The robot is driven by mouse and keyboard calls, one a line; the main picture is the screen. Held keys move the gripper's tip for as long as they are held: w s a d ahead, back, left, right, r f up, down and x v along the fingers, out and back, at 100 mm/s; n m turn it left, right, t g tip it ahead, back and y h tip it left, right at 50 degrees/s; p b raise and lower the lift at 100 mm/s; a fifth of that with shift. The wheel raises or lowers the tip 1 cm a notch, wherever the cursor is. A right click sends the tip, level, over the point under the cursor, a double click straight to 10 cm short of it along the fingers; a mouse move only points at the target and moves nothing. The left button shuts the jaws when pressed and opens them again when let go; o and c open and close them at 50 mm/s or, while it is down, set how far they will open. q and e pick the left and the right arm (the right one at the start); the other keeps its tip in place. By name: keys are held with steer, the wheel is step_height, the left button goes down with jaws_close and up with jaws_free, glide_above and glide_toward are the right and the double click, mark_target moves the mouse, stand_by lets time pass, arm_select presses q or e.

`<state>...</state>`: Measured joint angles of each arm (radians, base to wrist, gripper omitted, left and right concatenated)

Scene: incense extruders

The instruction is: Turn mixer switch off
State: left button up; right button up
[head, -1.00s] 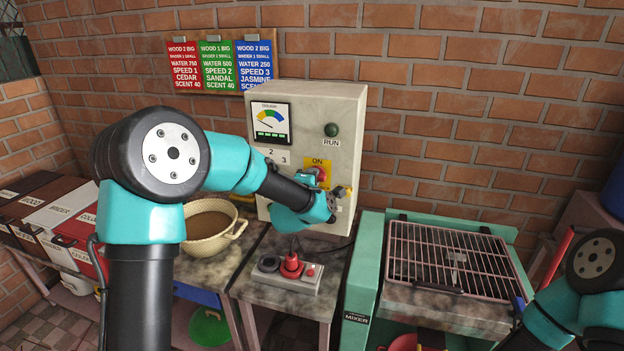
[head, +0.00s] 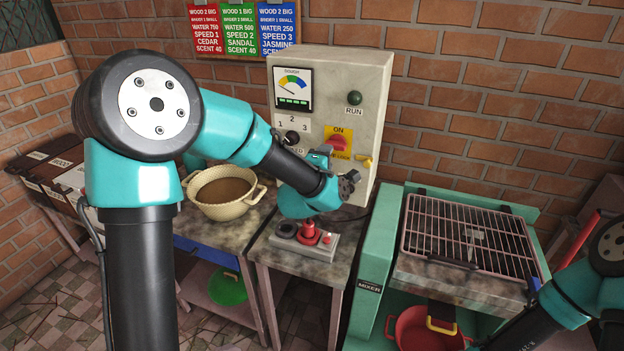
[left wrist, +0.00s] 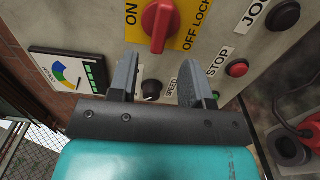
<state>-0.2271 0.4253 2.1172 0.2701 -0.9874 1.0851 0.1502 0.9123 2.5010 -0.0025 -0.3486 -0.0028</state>
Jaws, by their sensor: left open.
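The mixer switch is a red rotary knob (head: 340,143) on a yellow plate marked ON and OFF LOCK. It sits on the front of the grey control box (head: 376,80). My left gripper (head: 335,171) is open and empty in front of the panel, just below the switch in the head view. In the left wrist view the red knob (left wrist: 158,25) shows beyond the gap between the two open fingers (left wrist: 160,72), apart from them. Its handle lies across the panel, between the ON and OFF LOCK words. My right gripper is outside the view.
A speed knob (left wrist: 152,88) and a red STOP button (left wrist: 237,68) are close to the fingers.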

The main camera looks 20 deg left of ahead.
arm_select(q)
steer(key=s, duration=1)
steer(key=shift+s, duration=0.35)
steer(key=s+f+m+g+h, duration=0.25)
steer(key=f+m+g, duration=0.6)
steer(key=f, duration=1.65)
steer(key=s+a+f+m+g+h, duration=0.1)
steer(key=s+f+m+g, duration=0.7)
steer(key=s+f, duration=0.9)
steer(key=shift+f+g, duration=0.35)
steer(key=shift+f, duration=0.45)
